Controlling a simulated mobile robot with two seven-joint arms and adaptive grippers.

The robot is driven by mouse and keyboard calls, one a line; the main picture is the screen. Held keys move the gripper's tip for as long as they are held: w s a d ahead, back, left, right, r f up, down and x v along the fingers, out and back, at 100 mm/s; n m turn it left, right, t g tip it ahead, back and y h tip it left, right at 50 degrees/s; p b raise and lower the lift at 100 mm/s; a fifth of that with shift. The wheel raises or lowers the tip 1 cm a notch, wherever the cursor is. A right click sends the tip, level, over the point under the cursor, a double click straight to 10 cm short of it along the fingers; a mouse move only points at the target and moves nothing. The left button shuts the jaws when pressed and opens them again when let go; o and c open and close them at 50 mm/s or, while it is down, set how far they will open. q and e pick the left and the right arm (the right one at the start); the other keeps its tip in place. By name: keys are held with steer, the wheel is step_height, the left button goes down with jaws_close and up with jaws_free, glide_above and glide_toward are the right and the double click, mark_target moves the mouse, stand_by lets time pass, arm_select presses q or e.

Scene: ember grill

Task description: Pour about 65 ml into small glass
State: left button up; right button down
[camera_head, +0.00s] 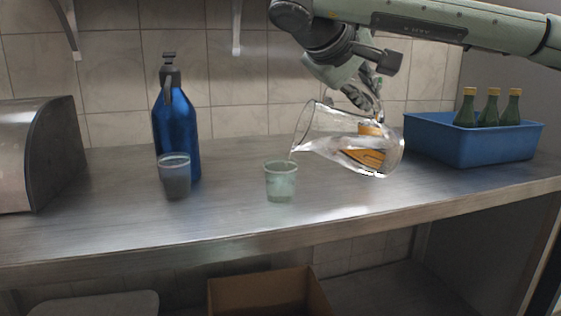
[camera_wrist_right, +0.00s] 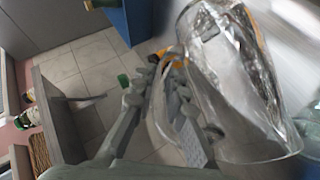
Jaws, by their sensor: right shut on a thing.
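A clear pitcher (camera_head: 345,137) is tilted far over to the left, with its mouth just above and to the right of the small glass (camera_head: 280,182). Clear liquid lies along its lower side, and a thin stream seems to fall from its lip to the glass. The small glass stands upright on the counter; how full it is I cannot tell. My right gripper (camera_head: 366,97) is shut on the pitcher at its far side. The pitcher also fills the right of the right wrist view (camera_wrist_right: 240,85), beside the fingers (camera_wrist_right: 165,75). My left gripper is not in view.
On the metal counter (camera_head: 110,230), a grey glass (camera_head: 175,178) stands in front of a blue bottle (camera_head: 177,125). A blue bin (camera_head: 470,145) with green bottles (camera_head: 492,108) is at the right. A metal box (camera_head: 35,155) is at the left.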

mark_target(381, 108)
steer(key=shift+w+d+f+y, duration=0.1)
steer(key=shift+d+f+y, duration=0.4)
steer(key=shift+d, duration=0.15)
steer(key=shift+w+d+f+m+g+y+p, duration=0.15)
steer(key=shift+d+f+m+g+y+p, duration=0.45)
steer(key=shift+m+y+p, duration=0.45)
steer(key=shift+n, duration=0.25)
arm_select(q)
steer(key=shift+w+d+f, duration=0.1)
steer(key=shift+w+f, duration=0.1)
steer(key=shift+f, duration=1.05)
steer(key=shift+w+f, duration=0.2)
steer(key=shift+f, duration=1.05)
arm_select(e)
steer(key=shift+d+f+y, duration=0.15)
steer(key=shift+d+y, duration=0.05)
steer(key=shift+y, duration=0.25)
